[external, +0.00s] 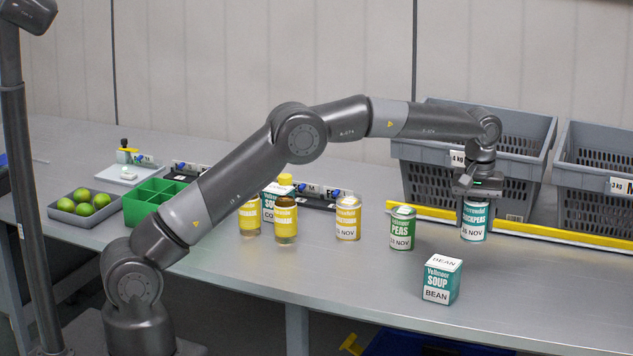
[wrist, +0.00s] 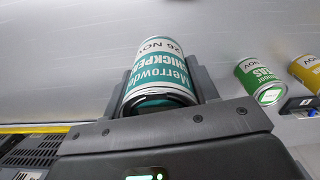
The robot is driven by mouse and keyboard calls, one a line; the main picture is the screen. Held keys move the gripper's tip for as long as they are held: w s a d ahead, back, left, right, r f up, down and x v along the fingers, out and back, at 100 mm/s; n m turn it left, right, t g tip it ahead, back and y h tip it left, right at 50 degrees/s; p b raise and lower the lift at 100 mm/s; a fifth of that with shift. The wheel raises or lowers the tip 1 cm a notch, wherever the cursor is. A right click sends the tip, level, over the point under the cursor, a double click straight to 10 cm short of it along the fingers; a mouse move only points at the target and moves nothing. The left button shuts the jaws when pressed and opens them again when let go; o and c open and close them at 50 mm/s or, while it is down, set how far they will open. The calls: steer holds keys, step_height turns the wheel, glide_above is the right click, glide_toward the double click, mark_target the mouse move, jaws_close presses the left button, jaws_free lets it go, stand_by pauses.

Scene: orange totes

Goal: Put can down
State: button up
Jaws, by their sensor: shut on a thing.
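A teal and white chickpeas can (external: 474,222) is held upright in my gripper (external: 478,192) on the right side of the bench, in front of the grey crates. My gripper is shut on the can near its top. In the wrist view the can (wrist: 160,72) sits between the two fingers (wrist: 165,95), its label reading chickpeas and 26 NOV. The can's bottom is close to the bench top; I cannot tell whether it touches.
A green peas can (external: 402,228) and a teal soup box (external: 442,280) stand left of the held can. A yellow can (external: 347,218) stands further left. A yellow rail (external: 540,233) runs before the crates (external: 420,155). Bench to the right is clear.

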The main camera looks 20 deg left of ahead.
steer(key=w+a+f, duration=0.1)
steer(key=w+f, duration=0.1)
steer(key=w, duration=0.1)
steer(key=w+a+f, duration=0.1)
steer(key=w+f, duration=0.1)
steer(key=w, duration=0.1)
steer(key=w+a+f, duration=0.1)
steer(key=w+f, duration=0.1)
steer(key=w, duration=0.1)
steer(key=shift+w+a+f, duration=0.1)
steer(key=shift+w+a, duration=0.25)
steer(key=shift+a, duration=0.05)
steer(key=shift+f, duration=2)
steer(key=shift+f, duration=0.2)
steer(key=o, duration=1.2)
